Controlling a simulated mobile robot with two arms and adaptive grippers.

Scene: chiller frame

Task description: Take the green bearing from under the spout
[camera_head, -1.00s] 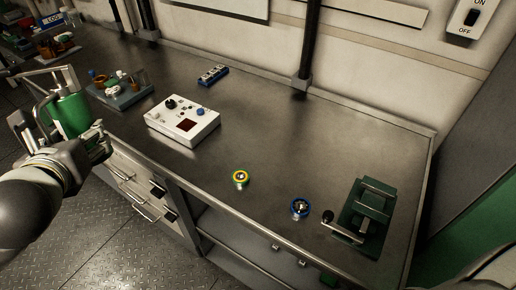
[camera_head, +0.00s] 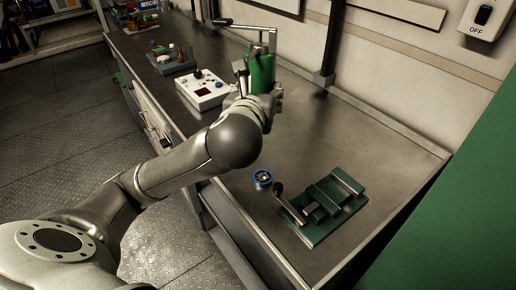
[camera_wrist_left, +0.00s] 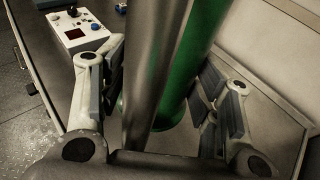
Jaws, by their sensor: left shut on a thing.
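My left gripper (camera_head: 260,92) is shut on a green can (camera_head: 263,72) and holds it upright above the bench. The can has a metal lever and a long thin spout (camera_head: 236,24) that reaches to the left at its top. In the left wrist view, the pads of my left gripper (camera_wrist_left: 165,95) sit on both sides of the green can (camera_wrist_left: 190,75), with a grey metal part in front of it. The green bearing is not visible now; my left arm covers that part of the bench. My right gripper is not in view.
A blue-ringed bearing (camera_head: 262,179) stands on the bench beside a green clamp fixture (camera_head: 322,212). A white control box (camera_head: 203,91) stands left of the can. A tray (camera_head: 172,64) with small parts lies farther back.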

